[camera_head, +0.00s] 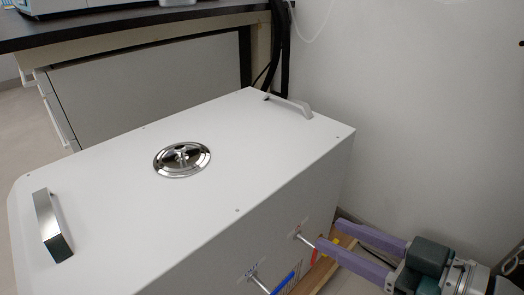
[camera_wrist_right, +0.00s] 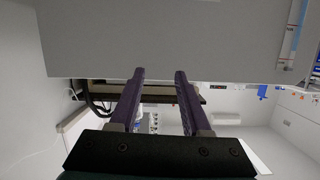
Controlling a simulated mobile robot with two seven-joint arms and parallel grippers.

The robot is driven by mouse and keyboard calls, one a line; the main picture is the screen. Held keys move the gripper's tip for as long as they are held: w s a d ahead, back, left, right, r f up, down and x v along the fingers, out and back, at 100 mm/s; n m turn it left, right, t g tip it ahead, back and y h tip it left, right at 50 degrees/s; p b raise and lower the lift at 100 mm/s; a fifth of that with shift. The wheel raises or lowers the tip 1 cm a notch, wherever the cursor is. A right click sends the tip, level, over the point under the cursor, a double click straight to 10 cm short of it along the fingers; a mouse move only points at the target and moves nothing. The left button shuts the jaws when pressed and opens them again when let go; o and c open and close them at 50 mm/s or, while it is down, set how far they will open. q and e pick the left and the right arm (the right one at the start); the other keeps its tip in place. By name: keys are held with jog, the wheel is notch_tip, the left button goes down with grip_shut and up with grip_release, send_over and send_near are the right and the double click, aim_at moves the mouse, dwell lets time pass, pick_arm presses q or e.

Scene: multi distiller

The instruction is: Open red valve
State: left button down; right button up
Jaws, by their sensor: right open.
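The white distiller box (camera_head: 110,195) fills the middle of the head view. On its front side, low at the right, a silver valve stem (camera_head: 304,239) sticks out. In the right wrist view the open fingers (camera_wrist_right: 160,73) point at a pale grey panel. My left gripper is not in view.
A second valve with a blue handle (camera_head: 284,281) is left of the red one. A metal lid (camera_head: 182,159) and two handles (camera_head: 52,226) (camera_head: 290,105) are on the box top. A dark-topped bench (camera_head: 130,27) stands behind. A wall (camera_head: 430,110) is at the right.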

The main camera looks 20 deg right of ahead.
aim_at(316, 255)
jog(key=d+f+t+y+b, duration=0.1)
jog(key=d+f+b, duration=0.2)
jog(key=f+b, duration=0.65)
jog(key=d+f+t+b, duration=0.2)
jog(key=d+f+b, duration=0.2)
jog(key=f+b, duration=0.55)
jog(key=shift+n, duration=0.4)
jog(key=b+x, duration=0.1)
jog(key=x, duration=0.2)
jog(key=b+x, duration=0.1)
jog(key=x, duration=0.2)
jog(key=r+b+x, duration=0.1)
jog(key=b+x, duration=0.1)
jog(key=x, duration=0.1)
jog(key=shift+a, duration=0.3)
grip_shut()
